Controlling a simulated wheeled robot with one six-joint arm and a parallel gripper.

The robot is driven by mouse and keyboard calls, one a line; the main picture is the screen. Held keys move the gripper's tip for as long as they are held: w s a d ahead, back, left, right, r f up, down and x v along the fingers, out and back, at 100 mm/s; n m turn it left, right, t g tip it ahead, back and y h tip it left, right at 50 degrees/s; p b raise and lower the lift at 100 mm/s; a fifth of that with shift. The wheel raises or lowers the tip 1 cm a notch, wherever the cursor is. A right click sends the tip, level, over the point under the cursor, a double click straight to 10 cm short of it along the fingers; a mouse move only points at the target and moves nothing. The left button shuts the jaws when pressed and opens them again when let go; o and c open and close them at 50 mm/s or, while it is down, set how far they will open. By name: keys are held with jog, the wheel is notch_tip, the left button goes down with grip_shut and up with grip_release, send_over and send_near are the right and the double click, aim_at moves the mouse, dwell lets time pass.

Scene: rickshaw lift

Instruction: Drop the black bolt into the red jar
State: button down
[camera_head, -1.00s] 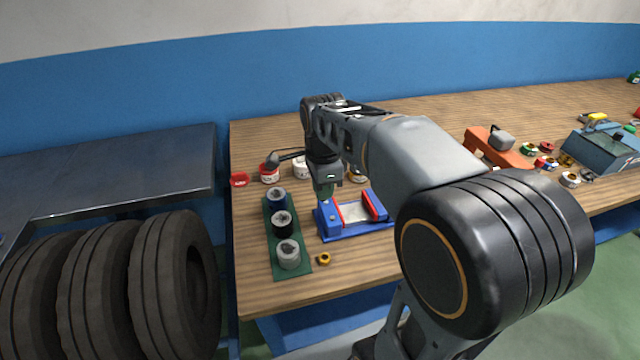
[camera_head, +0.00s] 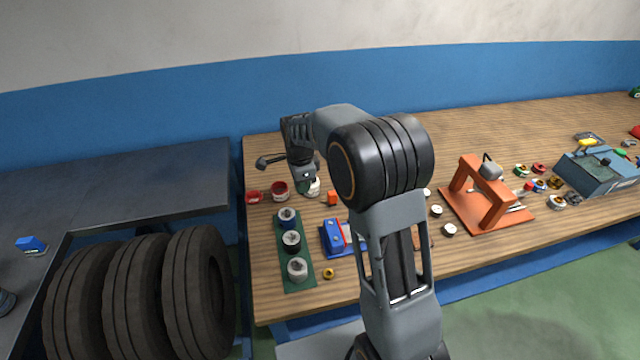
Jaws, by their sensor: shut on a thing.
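A red jar (camera_head: 280,190) with a pale band and an open, dark mouth stands on the wooden bench at the back left. My gripper (camera_head: 306,187) points down just to the right of the red jar, close to a white jar (camera_head: 314,189). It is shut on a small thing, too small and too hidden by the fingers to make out. I cannot pick out the black bolt for certain. A lower red container (camera_head: 253,197) stands to the left of the red jar.
A green strip (camera_head: 303,280) with several cylinders and a blue-and-red fixture (camera_head: 332,237) are in front of my gripper. An orange frame (camera_head: 490,195) stands to the right. Tyres (camera_head: 130,290) and a dark metal table (camera_head: 130,195) are left of the bench.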

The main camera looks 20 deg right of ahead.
jog(key=shift+w+a+r+p, duration=0.55)
jog(key=shift+w+a+p, duration=1.35)
jog(key=shift+w, duration=4.6)
jog(key=shift+m, duration=0.4)
notch_tip(320, 180, down, 6)
jog(key=b, duration=0.3)
jog(key=shift+d+r, duration=0.1)
jog(key=shift+d, duration=0.05)
jog(key=c, duration=1.1)
grip_release()
jog(key=shift+b, duration=0.3)
notch_tip(320, 180, up, 14)
jog(key=shift+f+b, duration=0.1)
jog(key=shift+b, duration=0.3)
